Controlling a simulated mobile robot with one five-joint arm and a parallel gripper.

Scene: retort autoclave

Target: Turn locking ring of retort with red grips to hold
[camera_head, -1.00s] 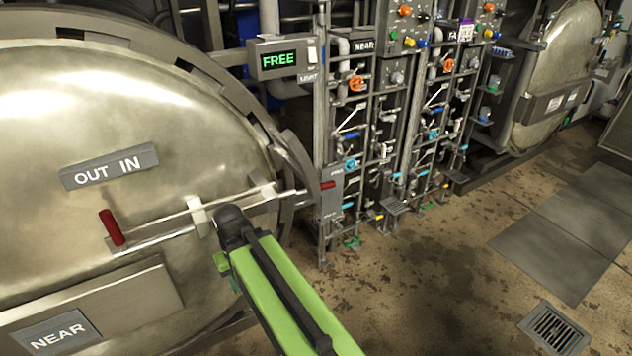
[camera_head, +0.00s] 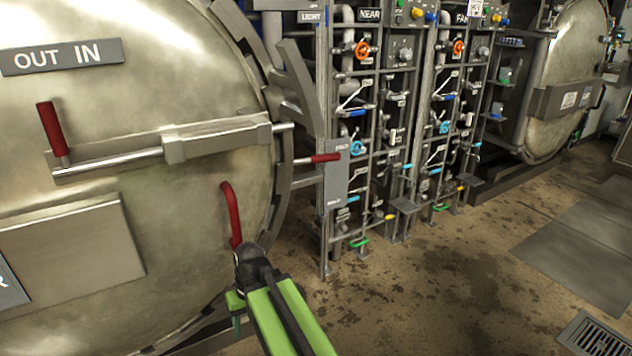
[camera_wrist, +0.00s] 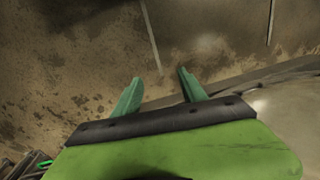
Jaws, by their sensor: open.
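The retort door (camera_head: 100,110) is a large domed metal disc filling the left of the head view, with the grey locking ring (camera_head: 236,24) around its edge. A curved red grip (camera_head: 232,212) stands near the door's lower right edge. Another red grip (camera_head: 52,128) stands upright on the left end of the door's bar. A red lever (camera_head: 322,158) points at a grey plate right of the ring; the plate's lettering is too small to read. My gripper (camera_head: 238,300) is just below the curved red grip. In the wrist view my gripper (camera_wrist: 160,86) is open and empty, its green fingers apart over floor.
The bar (camera_head: 215,140) crosses the door under an OUT IN plate (camera_head: 62,57). Pipe racks with valves (camera_head: 360,120) stand right of the ring. A second retort (camera_head: 565,85) is at the far right. The stained floor (camera_head: 430,280) is open, with a drain grate (camera_head: 595,338).

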